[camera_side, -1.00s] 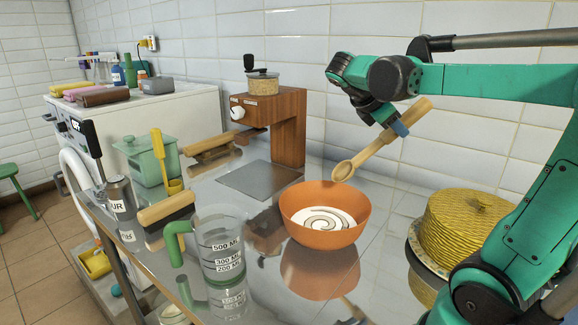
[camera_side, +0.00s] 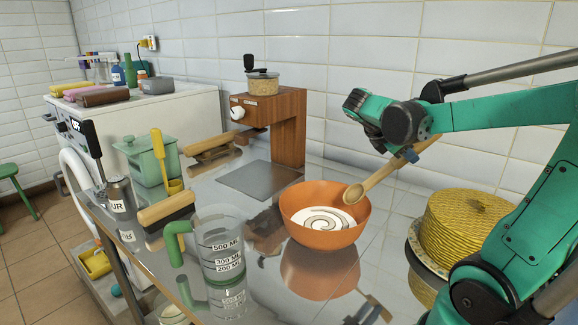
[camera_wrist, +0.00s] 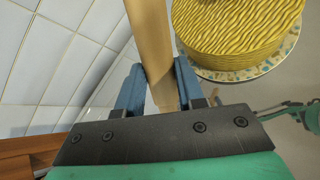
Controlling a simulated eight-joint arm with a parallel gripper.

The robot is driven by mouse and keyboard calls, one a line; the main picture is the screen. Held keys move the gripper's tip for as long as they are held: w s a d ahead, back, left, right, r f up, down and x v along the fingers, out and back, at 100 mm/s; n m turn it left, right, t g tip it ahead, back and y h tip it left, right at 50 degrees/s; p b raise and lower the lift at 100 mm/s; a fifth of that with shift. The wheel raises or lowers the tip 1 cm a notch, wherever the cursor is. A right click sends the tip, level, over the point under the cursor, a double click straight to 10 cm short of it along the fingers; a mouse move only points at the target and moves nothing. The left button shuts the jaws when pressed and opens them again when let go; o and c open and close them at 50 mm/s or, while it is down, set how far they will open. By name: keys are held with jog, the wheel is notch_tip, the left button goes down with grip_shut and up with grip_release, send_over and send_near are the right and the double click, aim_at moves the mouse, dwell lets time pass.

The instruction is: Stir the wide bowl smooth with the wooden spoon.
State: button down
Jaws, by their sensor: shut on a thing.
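An orange wide bowl (camera_side: 322,238) stands on the shiny counter with pale contents and a dark spiral in it. My gripper (camera_side: 412,152) is shut on the handle of the wooden spoon (camera_side: 376,180), above and to the right of the bowl. The spoon slants down to the left. Its head appears at or just above the bowl's right rim; I cannot tell whether they touch. In the wrist view, the blue fingers of my gripper (camera_wrist: 160,88) hold the spoon's handle (camera_wrist: 150,40) between them. The spoon's head is out of that view.
A measuring jug (camera_side: 222,250) stands at the front left. The tiled wall (camera_side: 370,60) is close behind.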

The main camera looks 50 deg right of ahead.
aim_at(370, 183)
jog(key=shift+w+a+f, duration=0.55)
jog(key=shift+w+f, duration=0.4)
jog(key=shift+f, duration=0.2)
jog(key=shift+w+a+f, duration=0.5)
jog(key=shift+w+f, duration=0.4)
jog(key=shift+f, duration=0.2)
jog(key=shift+w+a+f, duration=0.55)
jog(key=shift+w+f, duration=0.4)
jog(key=shift+f, duration=0.2)
jog(key=shift+a, duration=0.2)
